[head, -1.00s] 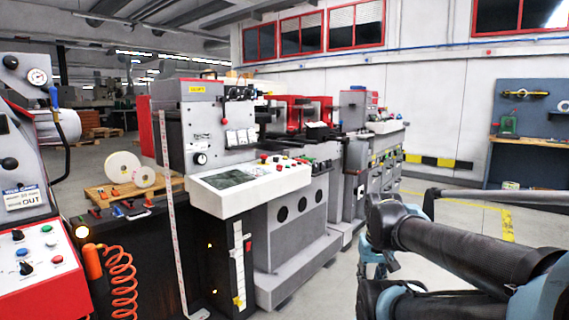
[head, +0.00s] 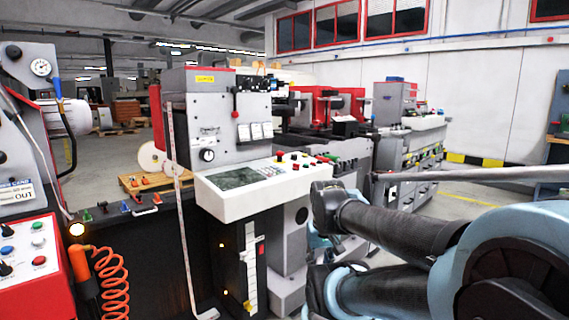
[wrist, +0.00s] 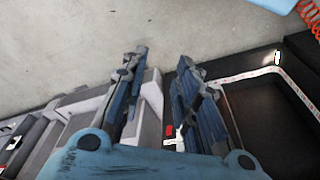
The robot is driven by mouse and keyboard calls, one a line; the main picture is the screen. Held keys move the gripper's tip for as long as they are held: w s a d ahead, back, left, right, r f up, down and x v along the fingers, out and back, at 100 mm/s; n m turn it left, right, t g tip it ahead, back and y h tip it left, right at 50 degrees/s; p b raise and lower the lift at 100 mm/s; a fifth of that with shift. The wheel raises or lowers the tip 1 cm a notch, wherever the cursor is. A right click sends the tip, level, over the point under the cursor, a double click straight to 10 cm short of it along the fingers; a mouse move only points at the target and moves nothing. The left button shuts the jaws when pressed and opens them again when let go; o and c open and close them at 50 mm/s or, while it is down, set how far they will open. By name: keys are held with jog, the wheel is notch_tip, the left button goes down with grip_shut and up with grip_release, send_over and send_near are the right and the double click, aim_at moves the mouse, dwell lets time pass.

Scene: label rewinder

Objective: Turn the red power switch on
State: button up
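A small red patch (head: 260,250) shows beside the white strip on the black front of the grey label machine (head: 217,125). A red patch also shows in the wrist view (wrist: 169,130), close to the right finger, beside a white piece. I cannot tell whether either is the power switch, or its position. My gripper (wrist: 161,56) is open and empty, with its two fingers apart above grey machine parts and floor. In the head view my arm reaches in from the right, in front of the machine's lower right part.
A white control panel (head: 215,200) with a screen and buttons juts from the machine. A red control box (head: 40,270) and a coiled orange hose (head: 112,280) stand at the left. A black cabinet edge (wrist: 262,85) lies right in the wrist view. Grey floor (wrist: 70,40) is clear.

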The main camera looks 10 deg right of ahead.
jog(key=shift+r, duration=0.1)
notch_tip(320, 180, up, 38)
jog(key=n+g, duration=0.2)
jog(key=n, duration=1)
send_over(296, 166)
jog(key=a, duration=0.2)
jog(key=f, duration=0.6)
jog(key=w+f, duration=0.1)
jog(key=f, duration=0.4)
jog(key=d+f, duration=0.1)
jog(key=f, duration=0.5)
jog(key=shift+w+f, duration=0.15)
jog(key=shift+f, duration=0.2)
